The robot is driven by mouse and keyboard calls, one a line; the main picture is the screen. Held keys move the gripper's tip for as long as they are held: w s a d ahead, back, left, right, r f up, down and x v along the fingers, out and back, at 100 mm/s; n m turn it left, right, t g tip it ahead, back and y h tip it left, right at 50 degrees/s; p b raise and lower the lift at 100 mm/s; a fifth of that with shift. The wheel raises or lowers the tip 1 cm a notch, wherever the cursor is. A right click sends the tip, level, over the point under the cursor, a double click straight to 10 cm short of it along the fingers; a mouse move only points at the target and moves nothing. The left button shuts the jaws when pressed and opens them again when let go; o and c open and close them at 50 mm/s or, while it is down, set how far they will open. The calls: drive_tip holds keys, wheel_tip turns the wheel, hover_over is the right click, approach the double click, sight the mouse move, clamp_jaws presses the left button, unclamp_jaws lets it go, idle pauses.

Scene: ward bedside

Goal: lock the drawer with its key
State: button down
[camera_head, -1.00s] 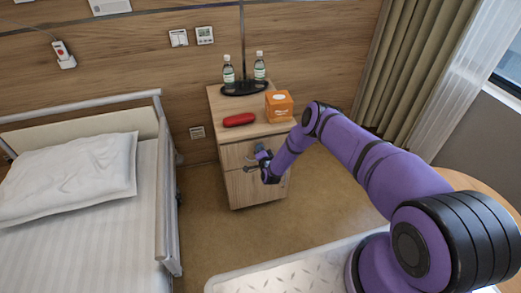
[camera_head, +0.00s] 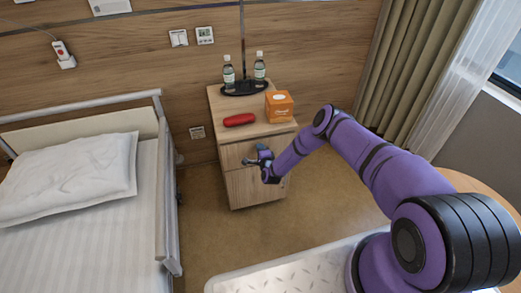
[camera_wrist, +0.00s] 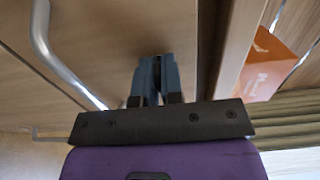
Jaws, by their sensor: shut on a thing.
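The bedside cabinet has an upper drawer (camera_head: 233,153) with a pale wood front, which looks pushed in. Its bar handle (camera_wrist: 42,35) shows at the left of the wrist view. My gripper (camera_head: 256,161) is in front of the upper drawer in the head view. In the wrist view my gripper's dark fingers (camera_wrist: 154,78) are close together, pointing at the wood front beside the handle. The key is hidden between the fingers, and so is the lock. I cannot tell whether the key's tip touches or enters the lock.
On the cabinet top (camera_head: 218,107) are a red case (camera_head: 239,120), an orange box (camera_head: 279,106) and two bottles (camera_head: 228,72) on a dark tray (camera_head: 243,89). The bed (camera_head: 80,215) stands to the left. Open floor (camera_head: 215,235) lies before the cabinet.

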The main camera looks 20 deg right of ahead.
idle(0.3)
drive_tip(key=c, duration=1.3)
unclamp_jaws()
drive_tip(key=shift+o, duration=0.2)
drive_tip(key=s, duration=1)
drive_tip(key=shift+s, duration=0.4)
